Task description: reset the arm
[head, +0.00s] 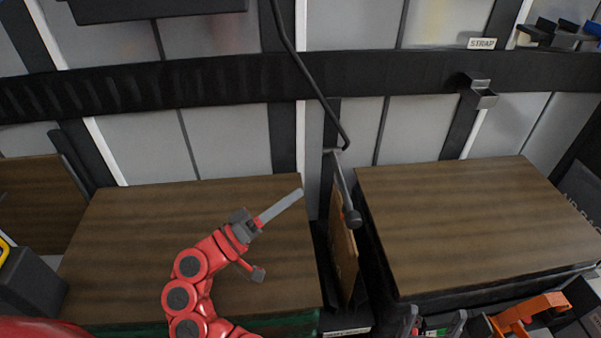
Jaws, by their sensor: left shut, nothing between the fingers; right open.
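My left gripper (298,193) is at the end of my red jointed arm (188,266), left of the middle of the head view. Its fingers are shut together with nothing between them and point up and to the right, in front of the left brown wood-topped surface (140,225). My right gripper (436,314) is low in the picture, right of the middle. Its two grey fingers stand apart and nothing is held. The lower part of the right gripper is cut off by the bottom edge.
Another wood-topped surface (470,220) is bare on the right. A brown panel (343,250) stands in the gap between the surfaces, below a dark hanging rod (318,90). An orange tool (530,311) is at bottom right. A dark box (30,282) is at left. A STRAP label (482,43) is on the wall.

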